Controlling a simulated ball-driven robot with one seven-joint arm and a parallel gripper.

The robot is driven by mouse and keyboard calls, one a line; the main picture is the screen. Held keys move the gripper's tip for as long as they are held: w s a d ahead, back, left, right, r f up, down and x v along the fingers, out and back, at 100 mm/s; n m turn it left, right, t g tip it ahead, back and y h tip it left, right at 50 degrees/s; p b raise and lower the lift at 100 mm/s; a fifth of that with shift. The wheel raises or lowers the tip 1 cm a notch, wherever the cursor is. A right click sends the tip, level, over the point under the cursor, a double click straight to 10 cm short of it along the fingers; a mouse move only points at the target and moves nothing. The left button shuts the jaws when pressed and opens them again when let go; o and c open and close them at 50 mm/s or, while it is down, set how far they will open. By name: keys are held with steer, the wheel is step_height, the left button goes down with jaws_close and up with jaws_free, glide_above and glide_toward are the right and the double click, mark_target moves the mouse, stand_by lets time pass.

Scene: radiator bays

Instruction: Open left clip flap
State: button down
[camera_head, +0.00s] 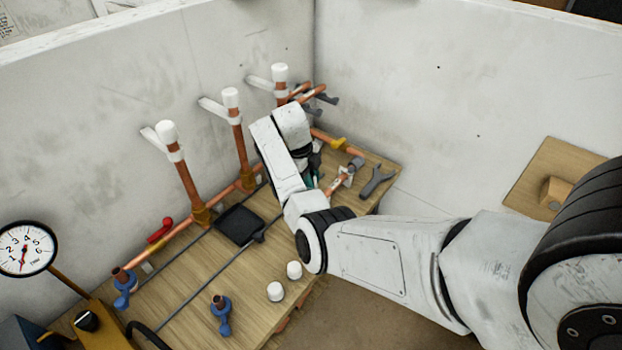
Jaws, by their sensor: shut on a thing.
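My gripper (314,174) is low over the wooden board, at the left end of a short copper pipe (337,184). It is largely hidden behind my wrist; dark and teal bits show there. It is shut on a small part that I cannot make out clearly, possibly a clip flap. A white clip (347,171) sits around the short pipe, just right of my gripper. Three upright copper pipes have white caps and white clips with flaps sticking out to the left: the left one (154,139), the middle one (212,107) and the far one (260,82).
The wooden board (190,275) carries a black pad (239,225), two white caps (283,282), blue valves (222,315), a red-handled valve (160,230) and a grey wrench (377,181). A pressure gauge (25,248) stands at left. White walls (420,90) close the back.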

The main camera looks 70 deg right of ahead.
steer(key=c, duration=1)
jaws_free()
steer(key=shift+c, duration=0.2)
steer(key=d+b+v, duration=0.1)
steer(key=v, duration=0.6)
steer(key=shift+a+r, duration=0.2)
steer(key=shift+a, duration=0.3)
